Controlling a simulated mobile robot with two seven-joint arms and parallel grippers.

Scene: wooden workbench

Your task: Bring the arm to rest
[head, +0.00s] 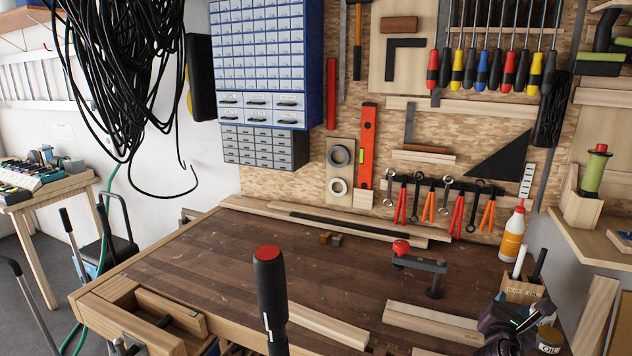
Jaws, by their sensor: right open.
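My right gripper (512,322) is at the lower right, over the bench's right end beside the oil tin. It is dark, open, and I see nothing between its fingers. Part of it is cut off by the bottom edge. My left gripper is not in view. The wooden workbench (200,262) fills the middle of the view, with a dark brown top and a paler front edge.
A black handle with a red cap (268,290) stands upright in the foreground. A red-knobbed clamp (420,263), wooden strips (432,322), a glue bottle (513,235), a pen holder (520,288) and an oil tin (549,338) crowd the right. The bench's left half is mostly clear.

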